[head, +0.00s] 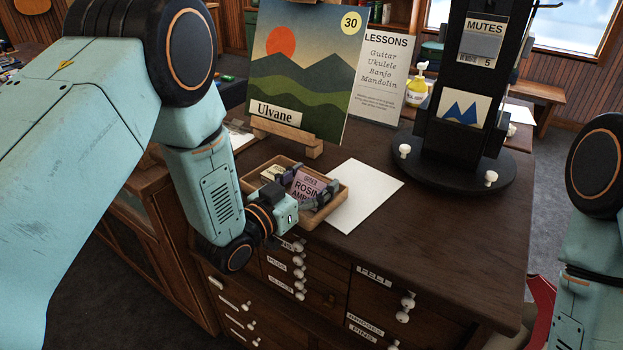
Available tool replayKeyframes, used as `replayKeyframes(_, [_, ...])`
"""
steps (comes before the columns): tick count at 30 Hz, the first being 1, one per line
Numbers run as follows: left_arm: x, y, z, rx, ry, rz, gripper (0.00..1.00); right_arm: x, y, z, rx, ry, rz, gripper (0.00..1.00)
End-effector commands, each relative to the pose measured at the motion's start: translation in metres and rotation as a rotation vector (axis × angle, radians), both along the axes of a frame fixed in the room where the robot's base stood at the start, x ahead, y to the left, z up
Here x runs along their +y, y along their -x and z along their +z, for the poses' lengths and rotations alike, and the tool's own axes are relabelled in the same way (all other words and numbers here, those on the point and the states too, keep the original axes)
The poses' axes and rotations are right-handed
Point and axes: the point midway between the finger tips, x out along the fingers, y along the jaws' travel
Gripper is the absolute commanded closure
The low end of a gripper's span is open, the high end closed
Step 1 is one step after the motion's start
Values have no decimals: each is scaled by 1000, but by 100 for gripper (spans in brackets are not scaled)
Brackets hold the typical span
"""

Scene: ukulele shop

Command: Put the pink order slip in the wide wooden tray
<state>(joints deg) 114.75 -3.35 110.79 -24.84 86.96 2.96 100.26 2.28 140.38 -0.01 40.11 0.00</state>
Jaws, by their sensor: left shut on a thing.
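The pink order slip (306,187) has dark printed words, "ORDER", "ROSIN" and a partly hidden line. It shows between the fingers of my left gripper (300,181), which is shut on it. The slip and the fingers are over or inside the wooden tray (338,206) near the counter's front left edge. I cannot tell whether the slip touches the tray floor. My left gripper's body covers the tray's near side. My right arm shows at the right edge, but its gripper is out of view.
A white sheet (366,195) lies right of the tray. Behind it, an easel (290,139) holds a landscape picture (310,85). A black display stand (455,178) with white knobs stands at the back right. The counter's front right (450,230) is clear. Labelled drawers are below.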

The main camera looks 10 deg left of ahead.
Motion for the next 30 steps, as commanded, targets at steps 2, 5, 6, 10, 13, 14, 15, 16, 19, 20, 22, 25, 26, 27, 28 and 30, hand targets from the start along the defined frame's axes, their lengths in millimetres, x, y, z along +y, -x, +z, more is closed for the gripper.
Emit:
replayKeyframes(2, [1, -1, 1, -2, 1, 1, 57, 0, 0, 0, 0, 0, 0, 60])
replayKeyframes(5, [1, -1, 1, -1, 0, 1, 57, 0, 0, 0, 0, 0, 0, 60])
replayKeyframes(6, [1, -1, 0, -1, 0, 1, 57, 0, 0, 0, 0, 0, 0, 60])
replayKeyframes(10, [1, -1, -3, -1, 0, 1, 57, 0, 0, -3, 0, 0, 0, 60])
replayKeyframes(13, [1, -1, -2, 0, 0, 1, 18, 0, 0, -2, 0, 0, 0, 60])
replayKeyframes(14, [1, -1, -2, 0, 0, 1, 15, 0, 0, -2, 0, 0, 0, 60])
replayKeyframes(15, [1, -1, -2, 0, 0, 1, 12, 0, 0, -2, 0, 0, 0, 60])
replayKeyframes(16, [1, -1, -2, 0, 0, 1, 9, 0, 0, -2, 0, 0, 0, 60])
replayKeyframes(19, [1, -1, -2, 0, 0, 1, 3, 0, 0, -2, 0, 0, 0, 60])
replayKeyframes(20, [1, 0, -2, 0, 0, 1, 3, 0, 0, -2, 0, 0, 0, 60])
replayKeyframes(22, [1, -1, -2, 0, 0, 1, 3, 0, 0, -2, 0, 0, 0, 60])
replayKeyframes(25, [1, 0, -2, 0, 0, 1, 3, 0, 0, -2, 0, 0, 0, 60])
replayKeyframes(26, [1, 0, -2, 0, 0, 1, 3, 0, 0, -2, 0, 0, 0, 60])
replayKeyframes(27, [1, 0, -2, 0, 0, 1, 3, 0, 0, -2, 0, 0, 0, 60])
replayKeyframes(28, [1, -1, -2, 0, 0, 1, 3, 0, 0, -2, 0, 0, 0, 60])
replayKeyframes(30, [1, 0, 1, 0, 0, 1, 3, 0, 0, 0, 0, 0, 0, 60])
